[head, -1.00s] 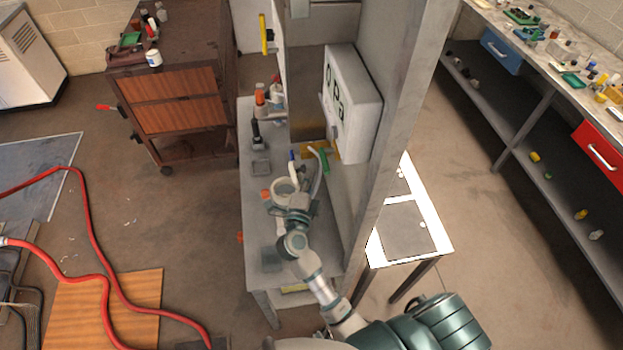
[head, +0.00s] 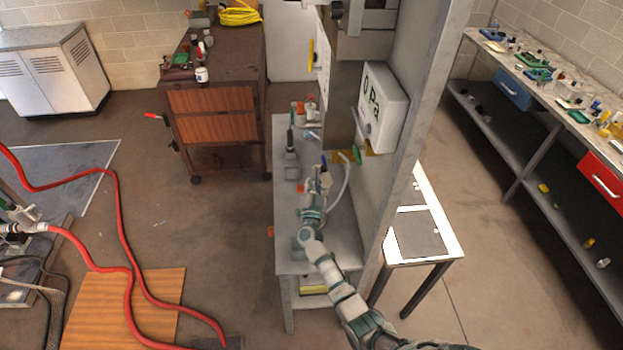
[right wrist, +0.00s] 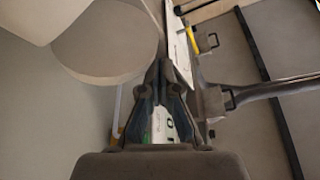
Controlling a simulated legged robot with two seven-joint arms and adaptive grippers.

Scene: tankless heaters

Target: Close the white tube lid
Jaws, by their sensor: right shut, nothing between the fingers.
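My right gripper (head: 321,176) is above the narrow grey bench, in front of the pale upright panel. In the right wrist view its dark fingers (right wrist: 163,66) are together with nothing between them. A large pale disc-like end (right wrist: 108,38) lies just left of and beyond the fingertips there. It may be the white tube lid, but I cannot tell whether it is open or shut. In the head view the lid cannot be told apart near the gripper. A thin curved white hose (head: 344,180) hangs just right of the gripper.
A white "0 Pa" box (head: 381,107) is mounted on the panel above the bench (head: 289,225). Small bottles stand at the bench's far end. A brown cart (head: 214,115) stands left. Red hoses (head: 118,225) lie on the floor. A white-framed table (head: 425,235) is at right.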

